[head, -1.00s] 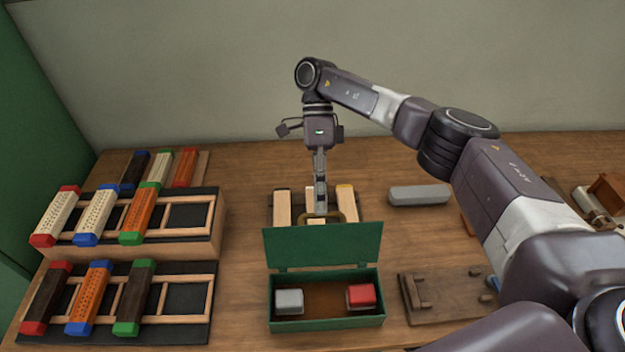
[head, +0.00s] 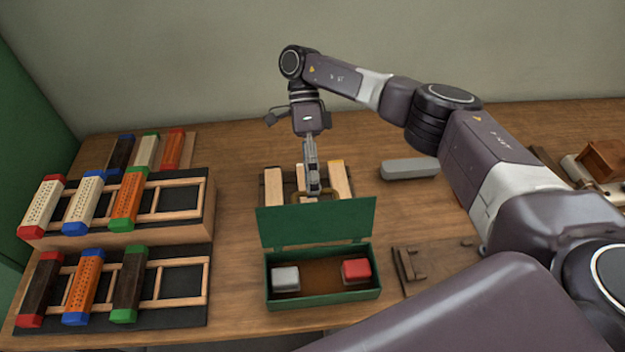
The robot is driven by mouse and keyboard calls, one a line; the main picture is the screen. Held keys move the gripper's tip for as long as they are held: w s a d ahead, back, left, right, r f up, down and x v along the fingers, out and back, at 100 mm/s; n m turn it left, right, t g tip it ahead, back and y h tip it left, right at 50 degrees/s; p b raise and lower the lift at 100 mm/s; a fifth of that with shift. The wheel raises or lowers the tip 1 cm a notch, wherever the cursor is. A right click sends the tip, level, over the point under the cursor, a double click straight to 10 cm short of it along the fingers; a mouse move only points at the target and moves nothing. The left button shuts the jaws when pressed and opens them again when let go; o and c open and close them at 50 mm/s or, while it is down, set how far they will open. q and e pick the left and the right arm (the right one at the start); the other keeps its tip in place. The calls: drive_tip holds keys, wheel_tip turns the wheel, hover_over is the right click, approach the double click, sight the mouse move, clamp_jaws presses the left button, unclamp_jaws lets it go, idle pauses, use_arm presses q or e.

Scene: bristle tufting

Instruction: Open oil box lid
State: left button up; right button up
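The green oil box (head: 322,299) stands at the front middle of the table. Its green lid (head: 316,222) is raised roughly upright along the box's back edge. A grey block (head: 286,279) and a red block (head: 356,270) lie inside, left and right. A tan handle (head: 318,196) shows at the lid's top edge. My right gripper (head: 312,187) points down just at this handle, behind the lid. Its fingers look close together, but whether they grip the handle cannot be made out. My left gripper is not in view.
Two racks (head: 182,284) with coloured brush blocks stand at the left. A wooden frame with pale bars (head: 341,180) lies behind the lid. A grey bar (head: 409,168) and a wooden board (head: 437,262) are to the right. Bare table lies between the racks and the box.

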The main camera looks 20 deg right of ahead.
drive_tip(key=shift+w+d, duration=0.1)
drive_tip(key=shift+w, duration=0.1)
drive_tip(key=v, duration=0.7)
drive_tip(key=shift+r, duration=0.3)
idle(0.3)
idle(0.3)
drive_tip(key=shift+r, duration=0.1)
